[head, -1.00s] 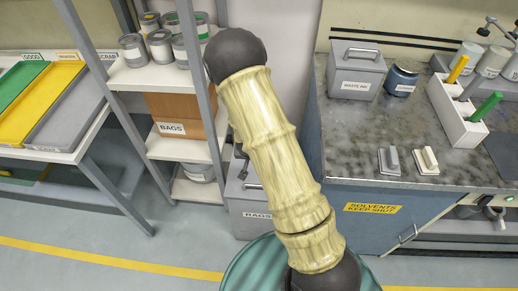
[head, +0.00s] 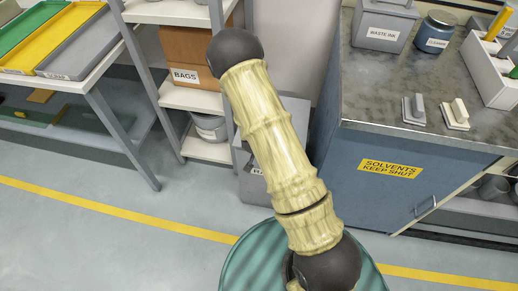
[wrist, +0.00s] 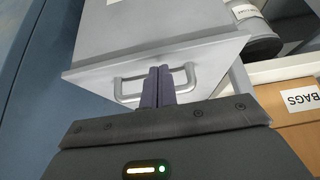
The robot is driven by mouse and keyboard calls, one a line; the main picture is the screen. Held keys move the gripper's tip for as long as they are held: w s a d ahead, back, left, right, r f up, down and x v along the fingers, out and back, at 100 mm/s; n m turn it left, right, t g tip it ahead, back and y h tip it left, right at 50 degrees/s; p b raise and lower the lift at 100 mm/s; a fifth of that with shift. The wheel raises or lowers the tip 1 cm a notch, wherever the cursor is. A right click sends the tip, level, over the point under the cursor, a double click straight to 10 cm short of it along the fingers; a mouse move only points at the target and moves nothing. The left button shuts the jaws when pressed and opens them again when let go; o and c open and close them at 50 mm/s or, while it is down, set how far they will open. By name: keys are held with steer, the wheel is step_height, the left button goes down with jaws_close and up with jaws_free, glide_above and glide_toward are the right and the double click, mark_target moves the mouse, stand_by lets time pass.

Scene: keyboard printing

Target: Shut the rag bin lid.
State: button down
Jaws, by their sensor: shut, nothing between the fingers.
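The grey rag bin (head: 254,187) stands on the floor between the shelf rack and the blue cabinet, largely hidden behind my arm in the head view. In the wrist view its body (wrist: 150,28) and grey lid (wrist: 98,80) with a bar handle fill the upper middle. The lid lies against the bin's rim with no opening visible from here; whether it is fully seated I cannot tell. My gripper (wrist: 158,72) is shut and empty, its fingertips overlapping the handle in the picture. Contact is unclear. The fingers are hidden in the head view.
The blue solvents cabinet (head: 375,185) stands close on the right. The shelf rack (head: 190,98) on the left holds a bags box (head: 182,50) and a can (head: 212,127). A yellow line (head: 110,211) crosses the open floor in front.

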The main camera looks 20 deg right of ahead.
steer(key=shift+f, duration=0.35)
steer(key=shift+r, duration=0.15)
steer(key=s+a+p, duration=0.1)
steer(key=s+a, duration=0.3)
steer(key=s, duration=0.4)
steer(key=shift+s+a+r+p, duration=0.15)
steer(key=shift+s+r+p, duration=0.1)
steer(key=shift+p, duration=0.15)
stand_by(0.6)
